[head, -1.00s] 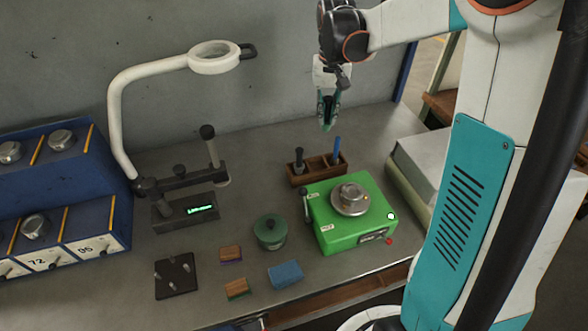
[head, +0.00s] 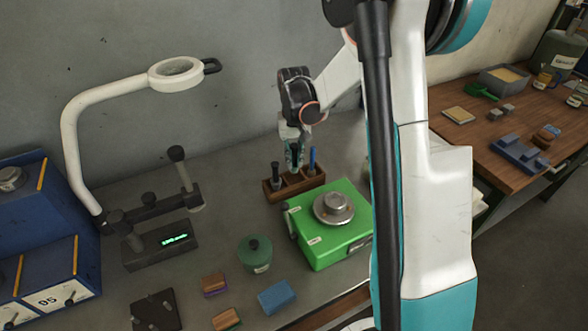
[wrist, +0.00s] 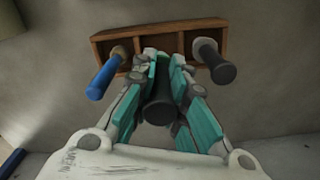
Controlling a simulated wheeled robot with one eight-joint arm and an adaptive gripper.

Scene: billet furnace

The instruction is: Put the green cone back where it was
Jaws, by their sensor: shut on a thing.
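My gripper (head: 295,164) is down at the middle of a small wooden rack (head: 300,186) on the bench. In the wrist view my gripper (wrist: 164,75) is shut on a dark grey, round-ended handle (wrist: 160,106), held between the teal fingers in front of the rack's middle compartment (wrist: 166,43). The handle's lower end is hidden, so I cannot tell whether it touches the rack's floor. I see no clearly green cone; the held thing's visible part looks dark.
A blue-handled tool (wrist: 104,77) and a black-handled tool (wrist: 216,63) stand in the rack's outer compartments. A green box with a metal dial (head: 330,240) stands close in front. A green lidded pot (head: 255,254) and a magnifier lamp (head: 72,140) stand leftward.

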